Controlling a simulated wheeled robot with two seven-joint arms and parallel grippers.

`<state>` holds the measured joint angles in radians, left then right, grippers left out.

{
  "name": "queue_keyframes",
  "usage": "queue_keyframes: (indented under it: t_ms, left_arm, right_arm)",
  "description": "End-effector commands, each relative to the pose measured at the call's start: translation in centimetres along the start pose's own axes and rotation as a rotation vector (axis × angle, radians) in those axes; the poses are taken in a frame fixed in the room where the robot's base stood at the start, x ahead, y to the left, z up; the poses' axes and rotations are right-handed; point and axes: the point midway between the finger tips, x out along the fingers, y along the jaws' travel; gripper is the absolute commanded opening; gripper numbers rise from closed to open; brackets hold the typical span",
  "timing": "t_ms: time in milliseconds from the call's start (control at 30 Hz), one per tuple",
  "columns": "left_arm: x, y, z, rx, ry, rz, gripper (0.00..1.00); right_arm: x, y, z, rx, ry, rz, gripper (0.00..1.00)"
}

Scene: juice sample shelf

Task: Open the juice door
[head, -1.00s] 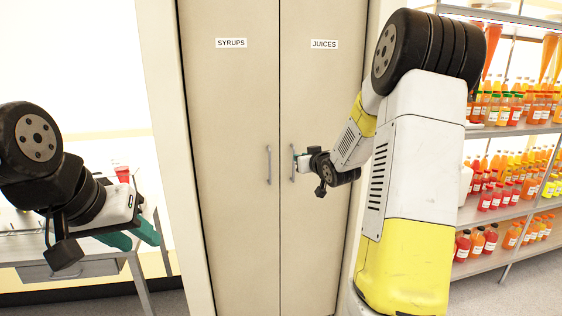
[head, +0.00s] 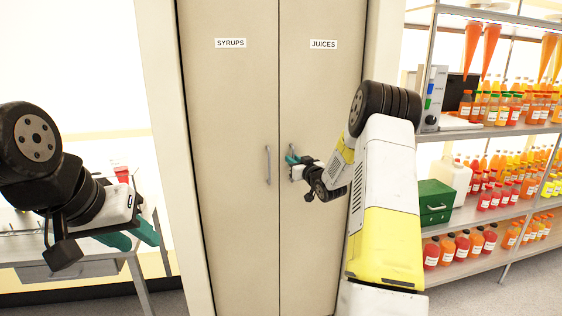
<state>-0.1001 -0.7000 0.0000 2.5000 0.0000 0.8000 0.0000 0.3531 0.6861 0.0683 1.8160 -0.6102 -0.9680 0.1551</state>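The juice door (head: 315,240) is the right cabinet door, labelled JUICES (head: 323,44). It looks closed, level with the syrups door. Its vertical grey handle (head: 291,147) is partly covered by my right gripper (head: 292,160). The teal fingers of my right gripper are at the handle's middle; whether they are closed around it is too small to tell. My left gripper (head: 132,237) is far from the doors, at the left, with its teal fingers apart and nothing between them.
The syrups door (head: 229,230) with its own handle (head: 268,165) is on the left. A table (head: 85,268) stands at the far left. A shelf (head: 490,212) with many juice bottles, a green box (head: 434,203) and a white jug (head: 457,180) stands at the right.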

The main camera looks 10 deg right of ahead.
Motion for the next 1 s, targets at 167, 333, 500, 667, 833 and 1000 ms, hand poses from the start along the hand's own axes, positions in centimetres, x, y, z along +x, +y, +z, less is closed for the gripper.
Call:
queue_keyframes:
  t_ms: [167, 333, 500, 667, 833, 1000]
  left_arm:
    - [0.00, 0.00, 0.00, 0.000, 0.000, 0.000, 0.36]
    - [0.00, 0.00, 0.00, 0.000, 0.000, 0.000, 0.36]
    - [0.00, 0.00, 0.00, 0.000, 0.000, 0.000, 0.36]
    - [0.00, 0.00, 0.00, 0.000, 0.000, 0.000, 0.36]
    - [0.00, 0.00, 0.00, 0.000, 0.000, 0.000, 0.36]
    - [0.00, 0.00, 0.00, 0.000, 0.000, 0.000, 0.36]
  right_arm:
    - [0.25, -0.03, 0.03, 0.001, -0.001, 0.000, 0.18]
    - [0.23, -0.03, 0.01, 0.000, -0.001, 0.000, 0.06]
    - [0.22, -0.04, 0.00, 0.000, 0.000, 0.000, 0.00]
    - [0.22, -0.04, -0.01, 0.000, 0.000, 0.000, 0.00]
    - [0.22, -0.04, -0.03, 0.000, 0.000, 0.000, 0.00]
    - [0.22, -0.05, -0.04, 0.000, 0.000, 0.000, 0.00]
